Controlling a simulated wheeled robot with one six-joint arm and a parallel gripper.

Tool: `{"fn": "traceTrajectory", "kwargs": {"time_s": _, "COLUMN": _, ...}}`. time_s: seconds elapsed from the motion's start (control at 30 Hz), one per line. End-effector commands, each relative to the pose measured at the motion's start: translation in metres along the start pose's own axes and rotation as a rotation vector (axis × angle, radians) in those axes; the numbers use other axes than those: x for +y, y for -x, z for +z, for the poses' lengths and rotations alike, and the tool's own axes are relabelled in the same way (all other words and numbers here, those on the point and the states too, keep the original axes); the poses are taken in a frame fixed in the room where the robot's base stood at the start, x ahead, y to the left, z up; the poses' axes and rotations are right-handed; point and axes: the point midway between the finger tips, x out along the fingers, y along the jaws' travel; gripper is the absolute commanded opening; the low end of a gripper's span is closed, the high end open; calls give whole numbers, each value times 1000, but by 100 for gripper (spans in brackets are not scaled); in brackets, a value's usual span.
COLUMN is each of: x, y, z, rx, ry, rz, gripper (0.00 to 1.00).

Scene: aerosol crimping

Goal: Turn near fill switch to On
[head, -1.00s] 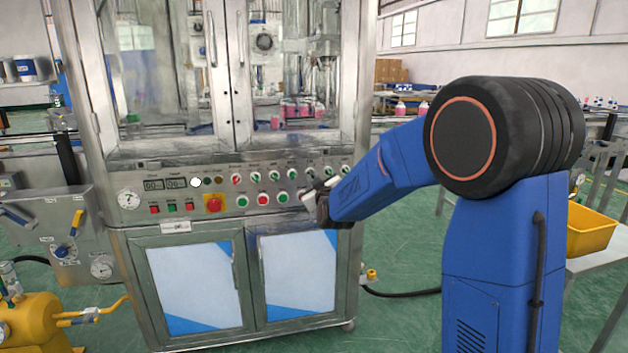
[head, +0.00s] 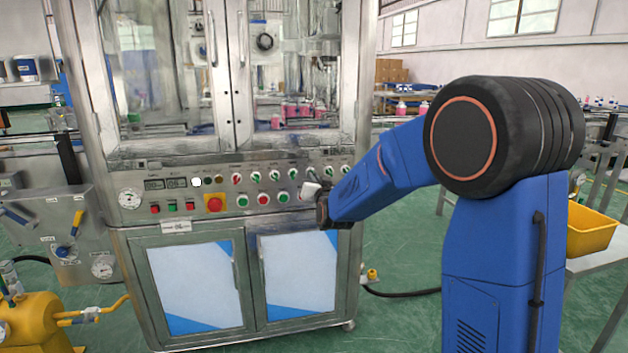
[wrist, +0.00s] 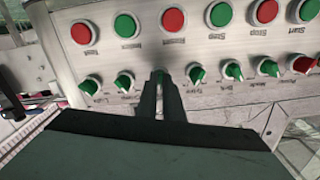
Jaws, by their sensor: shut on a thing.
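A row of small rotary switches runs along the control panel (head: 221,192) of the steel cabinet. In the wrist view the panel appears upside down. My gripper (wrist: 160,78) is shut on one switch of this row, and its dark fingers mostly hide that knob. Green-handled switches stand on either side of it, one to the right (wrist: 195,74) and one to the left (wrist: 124,81). In the head view my gripper (head: 313,190) is at the right part of the panel. The small labels are too blurred to tell which switch is the near fill one.
Round red and green push buttons (wrist: 172,20) lie in a row beside the switches. A red emergency button (head: 214,203) sits further left on the panel. Glass doors (head: 270,70) rise above the panel. A yellow bin (head: 590,232) is at the far right.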

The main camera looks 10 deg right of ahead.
Motion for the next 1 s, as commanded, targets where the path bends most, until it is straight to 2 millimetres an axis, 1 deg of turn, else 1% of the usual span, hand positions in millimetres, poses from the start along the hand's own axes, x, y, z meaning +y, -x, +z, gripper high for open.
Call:
{"fn": "traceTrajectory", "kwargs": {"time_s": 0.2, "x": 0, "y": 0, "z": 0, "rx": -1, "ry": -144, "rz": 0, "gripper": 0}}
{"fn": "traceTrajectory", "kwargs": {"time_s": 0.4, "x": 0, "y": 0, "z": 0, "rx": -1, "ry": -228, "rz": 0, "gripper": 0}}
{"fn": "traceTrajectory", "kwargs": {"time_s": 0.63, "x": -1, "y": 0, "z": 1, "rx": -1, "ry": -271, "rz": 1, "gripper": 0}}
{"fn": "traceTrajectory", "kwargs": {"time_s": 1.0, "x": 0, "y": 0, "z": 1, "rx": -1, "ry": -276, "rz": 1, "gripper": 0}}
